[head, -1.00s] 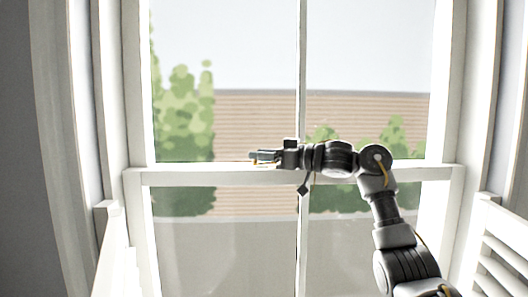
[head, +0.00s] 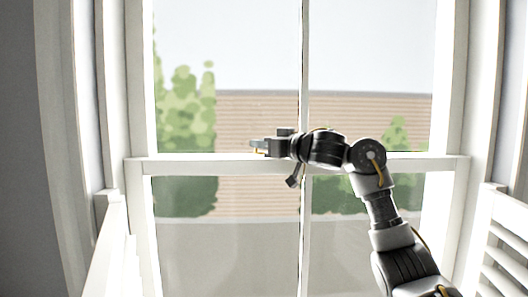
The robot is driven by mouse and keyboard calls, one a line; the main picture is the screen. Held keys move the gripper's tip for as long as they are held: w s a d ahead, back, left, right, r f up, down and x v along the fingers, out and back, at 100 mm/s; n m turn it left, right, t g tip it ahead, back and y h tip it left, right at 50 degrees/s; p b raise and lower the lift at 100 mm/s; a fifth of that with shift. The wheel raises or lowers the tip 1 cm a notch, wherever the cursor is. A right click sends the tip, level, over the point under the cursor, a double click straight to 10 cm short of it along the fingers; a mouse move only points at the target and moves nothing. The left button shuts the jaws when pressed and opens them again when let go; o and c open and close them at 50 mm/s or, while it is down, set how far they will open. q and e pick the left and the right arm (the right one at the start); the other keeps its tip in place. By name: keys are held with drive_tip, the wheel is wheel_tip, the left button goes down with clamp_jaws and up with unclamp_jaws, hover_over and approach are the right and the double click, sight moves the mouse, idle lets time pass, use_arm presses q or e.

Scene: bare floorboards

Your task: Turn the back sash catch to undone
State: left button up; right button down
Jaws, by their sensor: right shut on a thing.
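A white sash window (head: 200,165) fills the middle of the head view, with its meeting rail running across at mid height. My right gripper (head: 258,147) is at the top of this rail, left of the central glazing bar, pointing left. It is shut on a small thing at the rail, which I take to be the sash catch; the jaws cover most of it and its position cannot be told. A small yellowish part shows at the fingertips. My left gripper is not in view.
White louvred shutters stand at the lower left (head: 108,240) and lower right (head: 505,245). The window frame's side jambs rise on both sides. The space in front of the lower panes is clear left of my right arm.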

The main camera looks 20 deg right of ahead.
drive_tip(key=c, duration=1.5)
unclamp_jaws()
drive_tip(key=shift+o, duration=0.9)
drive_tip(key=shift+s+r, duration=0.15)
